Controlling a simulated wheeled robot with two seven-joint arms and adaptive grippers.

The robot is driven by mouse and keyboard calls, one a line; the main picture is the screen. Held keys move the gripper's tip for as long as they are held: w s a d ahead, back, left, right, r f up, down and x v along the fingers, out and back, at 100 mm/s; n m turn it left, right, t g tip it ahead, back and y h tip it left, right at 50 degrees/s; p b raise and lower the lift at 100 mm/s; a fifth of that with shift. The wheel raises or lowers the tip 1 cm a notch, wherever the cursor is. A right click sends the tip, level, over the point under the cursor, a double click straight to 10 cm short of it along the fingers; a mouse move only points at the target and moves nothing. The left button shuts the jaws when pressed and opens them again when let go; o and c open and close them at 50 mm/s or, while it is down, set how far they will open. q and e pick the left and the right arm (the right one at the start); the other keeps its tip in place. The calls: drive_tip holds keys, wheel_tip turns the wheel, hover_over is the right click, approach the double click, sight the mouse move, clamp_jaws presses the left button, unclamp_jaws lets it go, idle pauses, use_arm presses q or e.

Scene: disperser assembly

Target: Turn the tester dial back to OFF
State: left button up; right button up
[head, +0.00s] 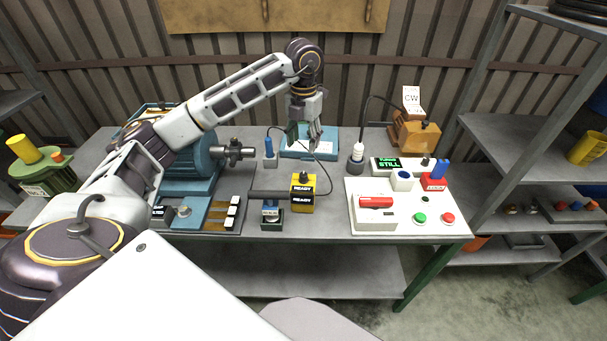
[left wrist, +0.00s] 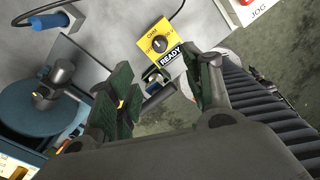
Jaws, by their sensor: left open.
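The yellow tester (head: 302,204) stands near the front middle of the bench, with a READY label on its front. Its black dial (head: 304,177) is on top. In the left wrist view the tester (left wrist: 147,50) lies beyond the fingers, and an OHM mark shows beside the dial (left wrist: 159,44). The setting the dial points at is too small to tell. My left gripper (head: 304,135) is open and empty, above the bench behind the tester. In the left wrist view its fingers (left wrist: 163,88) are apart, clear of the dial. My right gripper is not in view.
A blue motor (head: 197,160) stands left of the tester. A small blue-topped block (head: 271,214) is close on its left. A white control panel (head: 404,226) with buttons and a red handle is to the right. A cable loops behind the tester. Bare bench lies between tester and panel.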

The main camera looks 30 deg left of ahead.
sight(303, 174)
use_arm(q)
drive_tip(key=shift+f, duration=0.15)
idle(0.4)
drive_tip(key=shift+f+p, duration=0.95)
drive_tip(key=shift+f, duration=5.85)
drive_tip(key=shift+c, duration=0.3)
drive_tip(key=c, duration=1)
